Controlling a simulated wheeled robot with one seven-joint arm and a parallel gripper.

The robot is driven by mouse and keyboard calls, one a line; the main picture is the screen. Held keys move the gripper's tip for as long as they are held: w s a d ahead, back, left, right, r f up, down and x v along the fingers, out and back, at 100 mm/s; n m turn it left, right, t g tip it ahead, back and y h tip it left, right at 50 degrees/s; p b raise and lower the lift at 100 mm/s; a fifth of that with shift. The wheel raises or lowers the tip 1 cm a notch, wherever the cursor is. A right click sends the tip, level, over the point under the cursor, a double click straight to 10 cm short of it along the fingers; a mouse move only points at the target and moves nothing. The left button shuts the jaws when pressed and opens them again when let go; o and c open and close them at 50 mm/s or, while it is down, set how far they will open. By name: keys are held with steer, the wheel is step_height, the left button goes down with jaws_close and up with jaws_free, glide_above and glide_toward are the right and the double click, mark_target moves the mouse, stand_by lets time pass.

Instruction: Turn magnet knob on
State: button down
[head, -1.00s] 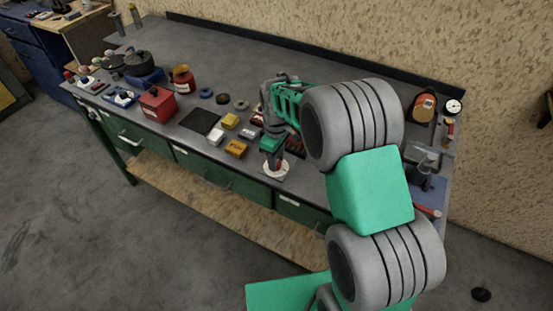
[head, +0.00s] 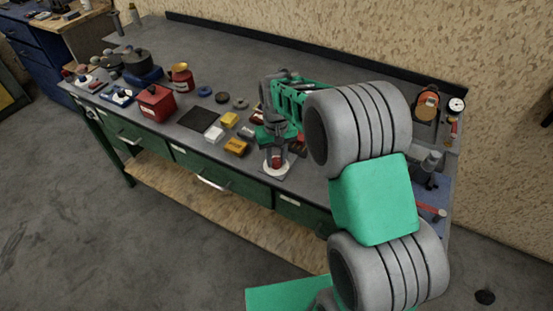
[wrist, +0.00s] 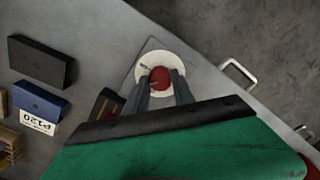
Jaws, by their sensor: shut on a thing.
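The magnet knob is a red round knob (wrist: 160,78) on a white round dial in the wrist view. The dial (wrist: 180,65) sits on a grey square plate near the bench's front edge. My gripper (wrist: 160,84) is above the dial, with its two grey fingers on either side of the knob and shut on it. In the head view my gripper (head: 277,160) points down at the white dial (head: 268,173). There it hides most of the knob.
Yellow and white blocks (head: 230,120) lie left of my gripper. A black flat pad (head: 199,119) and a red box (head: 156,104) are farther left. In the wrist view, dark and blue blocks (wrist: 40,101) lie at the left. A drawer handle (wrist: 238,75) is beyond the edge.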

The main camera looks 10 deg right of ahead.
mark_target(276, 161)
steer(key=m+b, duration=0.1)
steer(key=m, duration=0.3)
steer(key=shift+m, duration=2.6)
steer(key=c, duration=1.1)
jaws_free()
steer(key=shift+o, duration=0.2)
steer(key=shift+r+b, duration=0.15)
steer(key=shift+b, duration=0.15)
step_height(276, 161, up, 8)
steer(key=shift+f+b, duration=0.2)
steer(key=shift+b, duration=0.25)
